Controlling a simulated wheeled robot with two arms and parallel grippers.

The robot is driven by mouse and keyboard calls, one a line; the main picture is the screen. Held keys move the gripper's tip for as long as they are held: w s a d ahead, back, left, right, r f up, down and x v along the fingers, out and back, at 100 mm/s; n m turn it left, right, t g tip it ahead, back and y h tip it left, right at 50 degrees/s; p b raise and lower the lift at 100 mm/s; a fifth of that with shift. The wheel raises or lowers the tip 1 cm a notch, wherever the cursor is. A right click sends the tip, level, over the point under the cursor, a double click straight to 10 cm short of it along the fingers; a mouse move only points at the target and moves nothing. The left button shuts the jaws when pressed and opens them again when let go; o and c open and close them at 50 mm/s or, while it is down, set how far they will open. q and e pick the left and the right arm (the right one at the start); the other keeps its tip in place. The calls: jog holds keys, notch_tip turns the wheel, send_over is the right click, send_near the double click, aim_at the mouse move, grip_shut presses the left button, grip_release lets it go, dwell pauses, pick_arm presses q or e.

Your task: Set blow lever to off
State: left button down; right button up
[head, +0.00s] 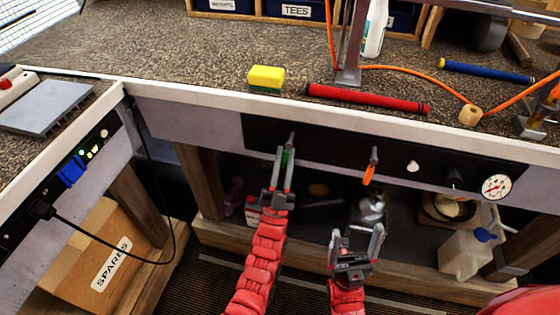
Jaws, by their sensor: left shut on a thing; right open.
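A black panel (332,147) runs along the front of the bench under its white edge. My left gripper (285,150) is up against this panel at its left part, shut on a small green-handled lever (286,156) that is mostly hidden between the fingers. A second lever with an orange handle (369,173) hangs from the panel to the right, tilted slightly. I see no readable label that tells which one is the blow lever. My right gripper (357,240) is open and empty, below the orange lever and apart from it.
The panel also holds a white knob (413,166), a dark knob (454,177) and a gauge (495,187). A red grip (367,99) and yellow sponge (267,77) lie on the bench top. A jug (467,252) stands on the lower shelf. A cable hangs at the left.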

pick_arm(q)
jog(key=shift+s+d+f+n+t+y+b, duration=0.1)
jog(key=shift+d+n+t+y+b, duration=0.15)
jog(key=shift+n+y, duration=1.05)
jog(key=shift+s+d+f+n+t+y+b, duration=0.1)
jog(key=shift+d+n+t+y, duration=0.15)
jog(key=shift+n+y, duration=1.05)
jog(key=shift+n, duration=0.3)
jog(key=c, duration=0.8)
grip_release()
jog(key=shift+r, duration=0.1)
jog(key=v, duration=1.7)
jog(key=shift+s+d, duration=0.1)
jog(key=shift+s, duration=0.1)
